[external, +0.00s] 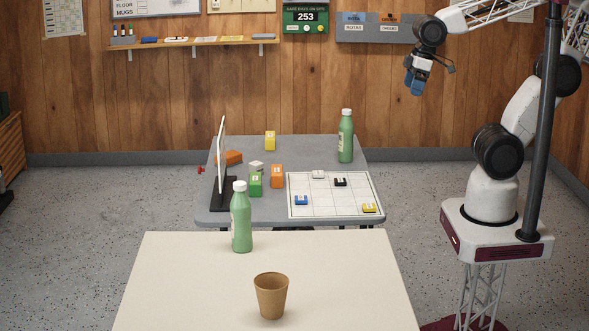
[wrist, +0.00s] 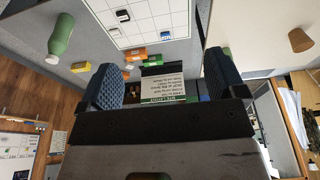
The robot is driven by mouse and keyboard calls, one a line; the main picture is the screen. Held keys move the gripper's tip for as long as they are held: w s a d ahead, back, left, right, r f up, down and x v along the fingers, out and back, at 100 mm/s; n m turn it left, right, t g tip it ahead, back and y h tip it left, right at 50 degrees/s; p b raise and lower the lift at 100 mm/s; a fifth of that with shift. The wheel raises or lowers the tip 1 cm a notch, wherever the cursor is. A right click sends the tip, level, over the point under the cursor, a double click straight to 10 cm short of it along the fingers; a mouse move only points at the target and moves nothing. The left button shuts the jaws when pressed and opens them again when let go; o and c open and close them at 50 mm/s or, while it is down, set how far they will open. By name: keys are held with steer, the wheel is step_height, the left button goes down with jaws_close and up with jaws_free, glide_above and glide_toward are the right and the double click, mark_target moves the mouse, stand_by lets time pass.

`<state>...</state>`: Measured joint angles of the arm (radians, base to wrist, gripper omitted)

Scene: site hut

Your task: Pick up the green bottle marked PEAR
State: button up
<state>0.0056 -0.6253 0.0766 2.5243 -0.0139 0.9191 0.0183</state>
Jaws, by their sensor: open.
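Two green bottles with white caps show in the external view. One green bottle (external: 345,138) stands upright at the back right of the grey table; it also shows at the upper left of the wrist view (wrist: 62,36). No PEAR marking is readable on either. My gripper (external: 414,82) is raised near the back wall, right of and above the far bottle. In the wrist view my gripper (wrist: 163,84) is open and empty.
A brown cup (external: 271,296) stands on the cream table (external: 170,290). The grey table (external: 310,150) holds a white grid board (external: 329,205) with small blocks, orange, green and yellow blocks, and an upright panel (external: 221,165). A dark post (external: 545,120) stands beside my arm.

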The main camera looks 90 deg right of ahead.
steer(key=w+a+f+n+t+y, duration=0.1)
steer(key=w+a+f+t, duration=0.2)
steer(key=w, duration=0.8)
steer(key=w+a+f+n+t, duration=0.1)
steer(key=w+a+f+t, duration=0.15)
steer(key=w, duration=0.95)
steer(key=w+a+f+n+t+y, duration=0.1)
steer(key=w+a+f+t, duration=0.2)
steer(key=w, duration=0.8)
steer(key=n+t+y, duration=0.3)
steer(key=t+y, duration=0.1)
steer(key=y, duration=0.3)
glide_toward(241, 217)
steer(key=shift+w+d+r, duration=0.1)
steer(key=shift+w+d, duration=0.9)
steer(key=shift+w, duration=0.2)
steer(key=shift+x, duration=1.25)
steer(key=shift+r, duration=0.1)
